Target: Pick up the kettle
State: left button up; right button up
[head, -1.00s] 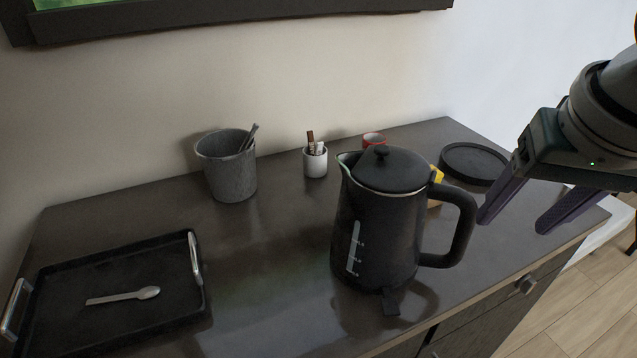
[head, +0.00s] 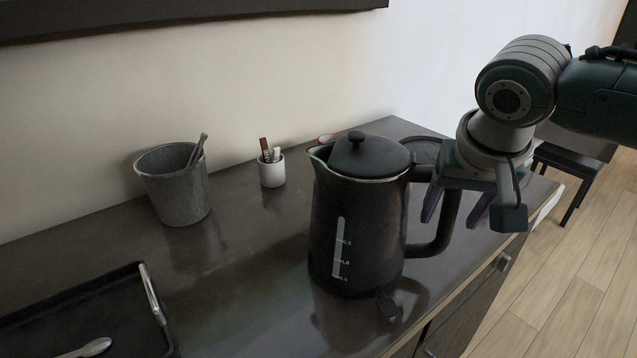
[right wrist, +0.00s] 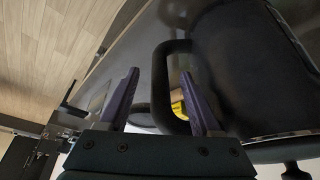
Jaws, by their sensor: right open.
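The black kettle (head: 365,225) stands upright on the dark counter in the head view, its lid on and its handle (head: 438,240) pointing right. My right gripper (head: 457,215) is open at the handle's upper part, its purple fingers pointing down. In the right wrist view the kettle body (right wrist: 245,70) fills the right side. The handle (right wrist: 160,85) shows there as a loop beyond the open fingers of my right gripper (right wrist: 160,95); I cannot tell whether they touch it. My left gripper is not in view.
On the counter (head: 250,250) stand a grey bucket (head: 178,190) with utensils, a white cup (head: 271,172) with sachets, and a black tray (head: 100,320) with a spoon (head: 88,348). A round black tray (head: 425,150) lies behind the handle. A wall rises behind.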

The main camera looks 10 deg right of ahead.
jog(key=shift+w+f, duration=0.15)
jog(key=shift+f, duration=0.3)
grip_shut()
dwell(0.4)
dwell(0.7)
